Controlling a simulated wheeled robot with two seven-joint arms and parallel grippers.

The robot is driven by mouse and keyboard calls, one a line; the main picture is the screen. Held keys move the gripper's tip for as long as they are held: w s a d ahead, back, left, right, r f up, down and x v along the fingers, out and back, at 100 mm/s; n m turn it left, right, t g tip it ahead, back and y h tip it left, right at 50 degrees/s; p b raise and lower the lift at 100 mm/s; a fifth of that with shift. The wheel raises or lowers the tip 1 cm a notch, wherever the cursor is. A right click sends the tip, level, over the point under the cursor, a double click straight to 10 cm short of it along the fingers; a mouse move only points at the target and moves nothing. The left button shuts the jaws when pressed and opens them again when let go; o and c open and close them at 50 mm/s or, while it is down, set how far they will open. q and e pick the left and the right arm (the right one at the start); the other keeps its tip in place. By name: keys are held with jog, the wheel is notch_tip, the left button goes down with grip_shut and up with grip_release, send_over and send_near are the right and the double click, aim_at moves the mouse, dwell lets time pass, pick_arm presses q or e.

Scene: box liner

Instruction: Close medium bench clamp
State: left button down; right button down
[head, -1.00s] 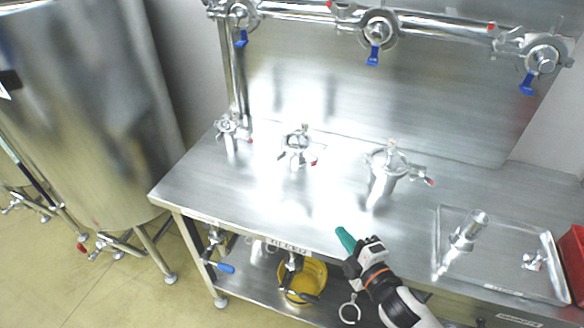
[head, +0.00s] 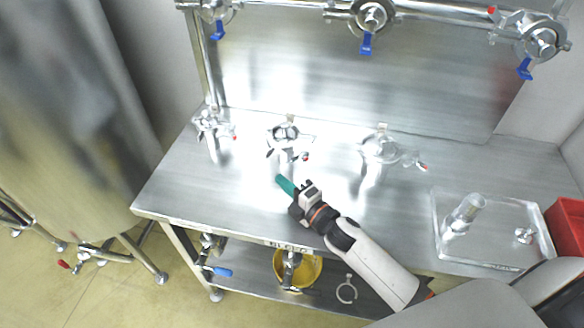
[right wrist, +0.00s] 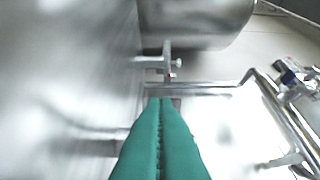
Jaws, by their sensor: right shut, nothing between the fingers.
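Three metal clamps stand on the steel bench (head: 330,215) in the head view. The middle clamp (head: 287,136) has a red-tipped handle pointing to the lower right. A smaller clamp (head: 211,124) stands to its left and a larger clamp (head: 381,150) to its right. My right gripper (head: 285,186), with green fingers, is a short way in front of the middle clamp, apart from it. In the right wrist view its green fingers (right wrist: 161,140) are pressed together with nothing between them. My left gripper is not in view.
A steel tray (head: 440,250) with a clear cylinder (head: 464,215) is at the bench's right, beside a red bin (head: 566,226). A yellow bucket (head: 310,272) is on the lower shelf. A large tank (head: 70,120) stands left. Pipe valves (head: 373,17) hang behind.

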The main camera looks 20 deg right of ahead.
aim_at(300, 158)
jog(key=shift+w+d+r+p, duration=0.15)
jog(key=shift+w+d+p, duration=0.35)
jog(key=shift+w+d, duration=0.85)
jog(key=shift+d, duration=0.25)
